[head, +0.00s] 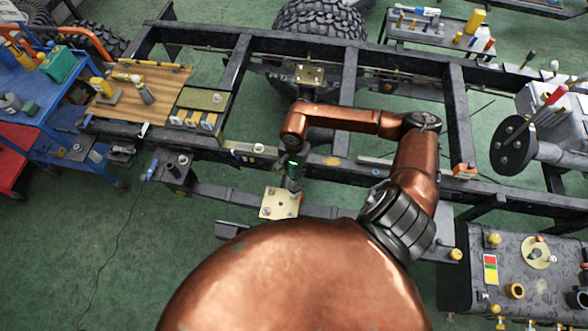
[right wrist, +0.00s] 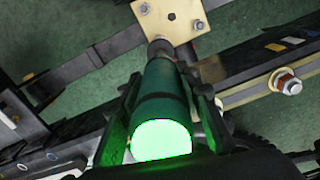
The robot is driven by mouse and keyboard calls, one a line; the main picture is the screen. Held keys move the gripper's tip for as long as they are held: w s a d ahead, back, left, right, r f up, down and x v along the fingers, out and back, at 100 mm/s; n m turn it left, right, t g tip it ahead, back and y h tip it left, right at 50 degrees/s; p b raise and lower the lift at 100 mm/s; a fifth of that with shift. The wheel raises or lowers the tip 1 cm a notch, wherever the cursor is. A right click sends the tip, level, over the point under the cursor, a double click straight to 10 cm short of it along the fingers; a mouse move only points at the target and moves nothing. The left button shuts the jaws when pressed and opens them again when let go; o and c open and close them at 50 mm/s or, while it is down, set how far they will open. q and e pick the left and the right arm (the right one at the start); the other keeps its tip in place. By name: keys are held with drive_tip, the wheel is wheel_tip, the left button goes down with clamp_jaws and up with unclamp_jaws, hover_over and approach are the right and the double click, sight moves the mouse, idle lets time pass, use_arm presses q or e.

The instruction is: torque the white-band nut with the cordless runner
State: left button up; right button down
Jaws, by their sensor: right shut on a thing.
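My right gripper (head: 292,168) is shut on the cordless runner, a dark green cylinder (right wrist: 166,92) with a brightly lit green end in the right wrist view. Its fingers lie along both sides of the body. The runner's dark nose (right wrist: 160,48) points toward a cream plate (right wrist: 172,20) with bolts and a dark hole; whether they touch I cannot tell. A bolt with a coppery nut and a whitish band (right wrist: 285,80) sits on a light rail at the right, apart from the runner. My left gripper is not in view.
The same plate (head: 279,203) shows below the gripper in the head view. Dark chassis rails (head: 240,70) surround the arm. A wooden board (head: 150,80) with tools lies left, a blue cart (head: 40,95) beyond it, and a grey bench (head: 515,270) at lower right.

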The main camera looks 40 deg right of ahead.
drive_tip(key=shift+f, duration=0.25)
idle(0.6)
drive_tip(key=shift+s+b, duration=0.1)
drive_tip(key=shift+b, duration=0.7)
idle(1.1)
drive_tip(key=shift+r, duration=0.15)
drive_tip(key=shift+r+p, duration=0.55)
drive_tip(key=shift+r, duration=0.95)
drive_tip(key=shift+r+p, duration=1.2)
drive_tip(key=shift+r, duration=1.35)
